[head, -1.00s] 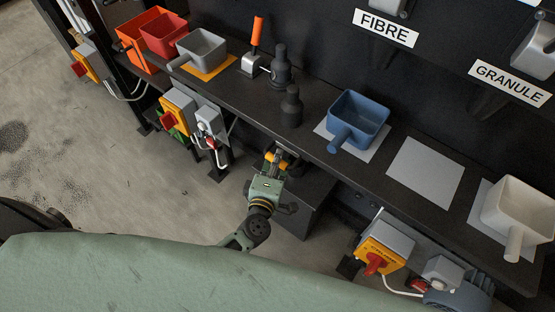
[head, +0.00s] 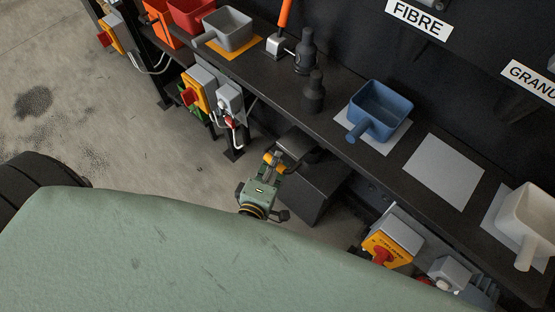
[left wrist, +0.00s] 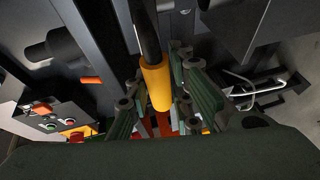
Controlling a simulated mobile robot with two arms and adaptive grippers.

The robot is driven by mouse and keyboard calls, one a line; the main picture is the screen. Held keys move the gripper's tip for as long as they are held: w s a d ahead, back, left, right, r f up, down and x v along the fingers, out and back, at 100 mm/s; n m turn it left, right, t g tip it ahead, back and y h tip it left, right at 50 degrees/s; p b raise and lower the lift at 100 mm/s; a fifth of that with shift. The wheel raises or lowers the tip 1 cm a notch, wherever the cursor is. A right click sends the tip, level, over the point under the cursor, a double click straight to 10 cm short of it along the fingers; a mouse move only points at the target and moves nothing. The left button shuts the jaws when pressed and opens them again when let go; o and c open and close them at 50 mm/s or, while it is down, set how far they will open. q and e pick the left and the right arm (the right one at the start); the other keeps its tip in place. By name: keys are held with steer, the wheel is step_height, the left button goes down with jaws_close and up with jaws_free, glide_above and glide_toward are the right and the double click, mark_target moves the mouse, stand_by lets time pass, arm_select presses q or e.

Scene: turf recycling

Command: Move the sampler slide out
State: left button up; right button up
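The sampler slide (head: 297,145) is a dark piece standing out from under the bench's front edge, above a dark box. Its yellow-orange handle (left wrist: 156,86) lies between the finger pads in the left wrist view. My left gripper (head: 273,161) is at this handle in the head view and appears shut around it. In the left wrist view the green-padded fingers (left wrist: 165,103) flank the handle; their exact contact is partly hidden. My right gripper is in neither view.
The dark bench (head: 335,128) carries a blue scoop (head: 378,108), a grey scoop (head: 229,31) and a white scoop (head: 527,219). Yellow switch boxes (head: 388,244) hang below its front. A dark box (head: 312,190) stands under the slide. Open concrete floor (head: 75,105) is at the left.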

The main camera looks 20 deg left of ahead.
arm_select(q)
steer(key=o, duration=0.4)
steer(key=shift+s+a, duration=0.1)
steer(key=shift+s, duration=0.15)
steer(key=shift+w, duration=0.1)
steer(key=s, duration=0.4)
steer(key=s+r, duration=0.1)
steer(key=s, duration=0.3)
steer(key=s+r, duration=0.1)
steer(key=s, duration=0.2)
steer(key=shift+s+d+r, duration=0.1)
steer(key=shift+s+d, duration=0.25)
steer(key=shift+s, duration=0.05)
